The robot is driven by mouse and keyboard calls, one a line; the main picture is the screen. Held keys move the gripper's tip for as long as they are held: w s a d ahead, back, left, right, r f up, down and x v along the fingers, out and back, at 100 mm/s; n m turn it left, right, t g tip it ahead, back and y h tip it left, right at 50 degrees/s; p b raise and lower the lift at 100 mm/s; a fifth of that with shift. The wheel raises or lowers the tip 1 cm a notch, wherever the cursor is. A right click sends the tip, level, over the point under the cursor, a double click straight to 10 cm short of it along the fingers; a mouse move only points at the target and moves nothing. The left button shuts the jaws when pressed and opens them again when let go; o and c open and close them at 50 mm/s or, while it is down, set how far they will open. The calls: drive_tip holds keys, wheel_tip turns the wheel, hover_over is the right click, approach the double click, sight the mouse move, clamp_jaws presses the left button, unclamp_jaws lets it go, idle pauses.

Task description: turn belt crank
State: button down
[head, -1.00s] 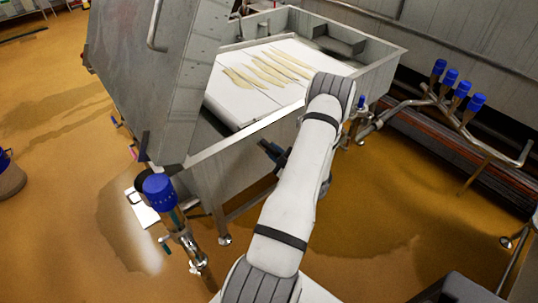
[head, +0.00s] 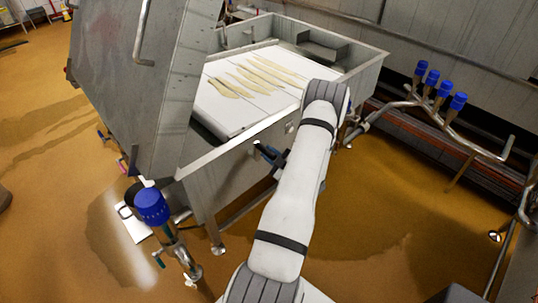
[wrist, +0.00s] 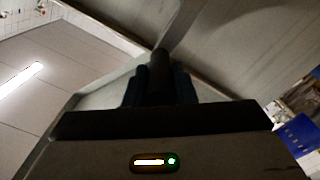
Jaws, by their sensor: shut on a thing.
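The belt crank's dark round handle (wrist: 159,70) stands between my two fingers in the wrist view. My gripper (wrist: 158,88) is closed on it, with one dark blue finger on each side. In the head view my gripper (head: 268,155) is partly hidden behind my arm, at the near side of the steel vat (head: 240,142). The rest of the crank cannot be made out there. The vat's white belt (head: 218,108) carries several pale yellow strips (head: 262,78).
A tall steel panel (head: 135,80) stands left of the belt. A blue-topped valve (head: 151,206) stands at lower left. Several blue-capped valves (head: 432,78) and pipes line the right. Open wet brown floor (head: 380,215) lies at the lower right.

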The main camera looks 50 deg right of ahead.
drive_tip(key=shift+w+d+r, duration=0.1)
drive_tip(key=shift+w+r, duration=0.05)
drive_tip(key=shift+r, duration=0.05)
drive_tip(key=c, duration=1.2)
unclamp_jaws()
drive_tip(key=shift+f, duration=0.15)
drive_tip(key=shift+s, duration=0.4)
drive_tip(key=s+a, duration=0.1)
drive_tip(key=s, duration=0.6)
drive_tip(key=shift+b, duration=0.4)
drive_tip(key=shift+a, duration=0.1)
